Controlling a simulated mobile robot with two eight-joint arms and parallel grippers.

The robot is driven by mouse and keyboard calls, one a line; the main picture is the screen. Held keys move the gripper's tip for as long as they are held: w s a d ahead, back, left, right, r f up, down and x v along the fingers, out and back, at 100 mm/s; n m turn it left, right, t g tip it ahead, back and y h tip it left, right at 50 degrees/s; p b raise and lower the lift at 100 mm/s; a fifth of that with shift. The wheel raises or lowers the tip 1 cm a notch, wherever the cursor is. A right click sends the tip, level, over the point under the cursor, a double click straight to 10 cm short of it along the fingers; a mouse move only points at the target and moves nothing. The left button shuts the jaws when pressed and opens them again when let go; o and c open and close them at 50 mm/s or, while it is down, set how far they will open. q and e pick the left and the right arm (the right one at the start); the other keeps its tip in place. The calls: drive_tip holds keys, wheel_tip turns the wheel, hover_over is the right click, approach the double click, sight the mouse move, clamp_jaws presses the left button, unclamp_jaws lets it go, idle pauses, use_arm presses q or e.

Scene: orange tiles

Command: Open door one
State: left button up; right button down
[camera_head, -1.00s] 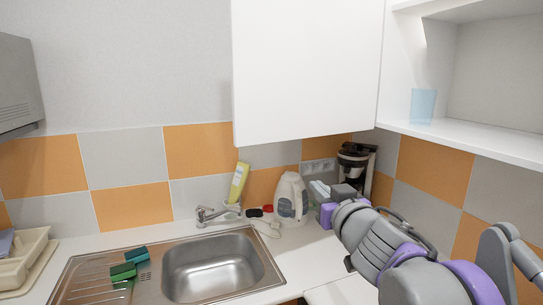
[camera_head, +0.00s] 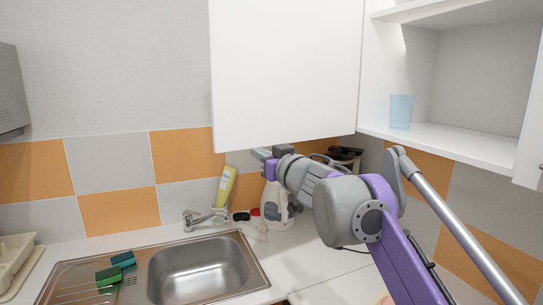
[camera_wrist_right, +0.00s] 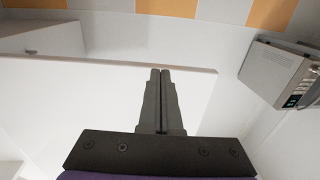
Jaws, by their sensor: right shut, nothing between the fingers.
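The white cabinet door (camera_head: 286,75) hangs upper centre in the head view, above the counter. I cannot tell from here whether it stands ajar. My right gripper (camera_head: 262,153) is just below the door's lower edge, partly hidden by my own wrist. In the right wrist view my right gripper (camera_wrist_right: 161,72) is shut and empty. There its fingers overlap a broad white panel (camera_wrist_right: 70,95), with the tips near the panel's edge. Contact cannot be made out. Which panel is door one is not marked. My left gripper is not in view.
An open shelf (camera_head: 465,145) with a blue glass (camera_head: 401,111) is right of the door. A microwave (camera_wrist_right: 275,72) shows in the wrist view.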

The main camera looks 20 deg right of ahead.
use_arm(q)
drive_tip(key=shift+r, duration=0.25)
use_arm(e)
drive_tip(key=shift+w+a, duration=0.1)
drive_tip(key=shift+w, duration=0.75)
